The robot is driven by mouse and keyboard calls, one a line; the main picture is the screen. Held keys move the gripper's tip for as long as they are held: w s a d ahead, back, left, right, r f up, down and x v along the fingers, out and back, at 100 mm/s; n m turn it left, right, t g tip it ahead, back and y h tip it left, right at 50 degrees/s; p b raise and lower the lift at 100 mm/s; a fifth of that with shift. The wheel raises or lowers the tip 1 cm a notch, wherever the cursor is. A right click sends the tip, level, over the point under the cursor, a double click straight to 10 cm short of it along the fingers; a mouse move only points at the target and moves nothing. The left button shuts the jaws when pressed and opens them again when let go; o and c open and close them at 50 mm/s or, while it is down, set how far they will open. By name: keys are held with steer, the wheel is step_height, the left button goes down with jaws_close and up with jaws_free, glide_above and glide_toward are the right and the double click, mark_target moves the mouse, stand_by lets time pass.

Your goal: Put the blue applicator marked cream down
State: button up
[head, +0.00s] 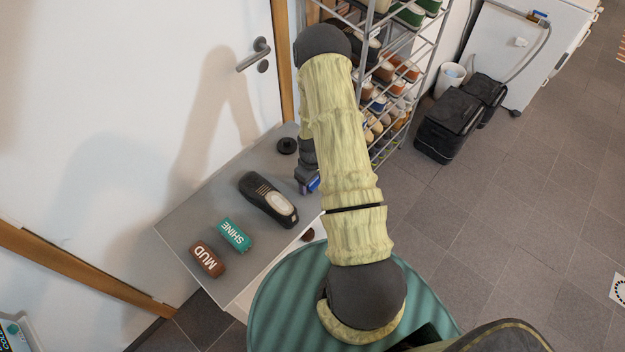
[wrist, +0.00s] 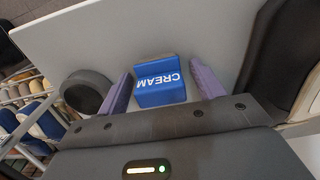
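The blue applicator marked CREAM (wrist: 160,88) is in the middle of the wrist view, between the two purple fingers of my gripper (wrist: 161,80). A narrow gap shows on each side of it, so the gripper looks open around it. The grey tabletop (wrist: 90,40) lies behind it; the block appears to be at or close to that surface. In the head view, a little of the blue applicator (head: 313,185) shows beside my gripper (head: 308,178) at the table's right edge, mostly hidden by my arm.
On the table (head: 180,225) are a brown MUD applicator (head: 207,259), a teal SHINE applicator (head: 234,234), a black shoe (head: 268,199) and a dark round tin (head: 287,146). The tin and shoe flank my gripper. A shoe rack (head: 415,75) stands behind.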

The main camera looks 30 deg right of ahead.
step_height(320, 180, up, 12)
steer(key=b, duration=0.1)
steer(key=shift+r+b, duration=0.15)
steer(key=shift+b, duration=0.15)
stand_by(0.5)
steer(key=shift+r, duration=0.1)
stand_by(0.4)
steer(key=s+a+r+m+t, duration=0.1)
steer(key=s+a+r+m, duration=0.1)
steer(key=s+a+r, duration=0.4)
steer(key=s+a+r+m+t, duration=0.1)
steer(key=s+a+r, duration=0.5)
steer(key=r, duration=0.6)
steer(key=shift+s+a+m+t, duration=0.25)
steer(key=shift+a+m, duration=0.25)
steer(key=shift+a, duration=0.25)
steer(key=shift+w, duration=0.15)
steer(key=shift+d+r, duration=0.1)
steer(key=shift+d, duration=0.1)
steer(key=shift+a, duration=0.2)
